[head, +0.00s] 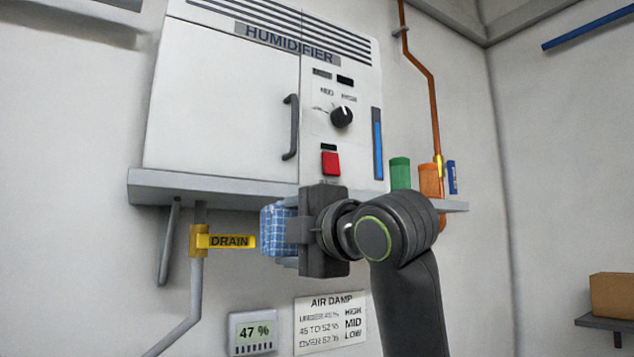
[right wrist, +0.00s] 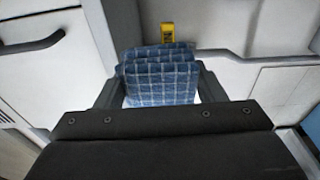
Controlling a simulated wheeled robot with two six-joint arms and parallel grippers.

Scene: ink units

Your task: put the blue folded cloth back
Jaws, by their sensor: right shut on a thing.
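The blue folded cloth (head: 277,231) has a white check pattern. My right gripper (head: 290,232) is shut on it and holds it up in front of the wall, just below the front edge of the humidifier's shelf. In the right wrist view the cloth (right wrist: 160,78) sits between the two fingers of the right gripper (right wrist: 160,92), with its folds showing. In the head view the gripper body hides the cloth's right part. My left gripper is not in view.
The white humidifier (head: 228,100) stands on a grey shelf (head: 160,186). A yellow drain handle (head: 226,241) is close left of the cloth. Green (head: 400,172) and orange (head: 430,180) cylinders stand at the shelf's right. A 47 % display (head: 252,331) and a sign (head: 330,322) are below.

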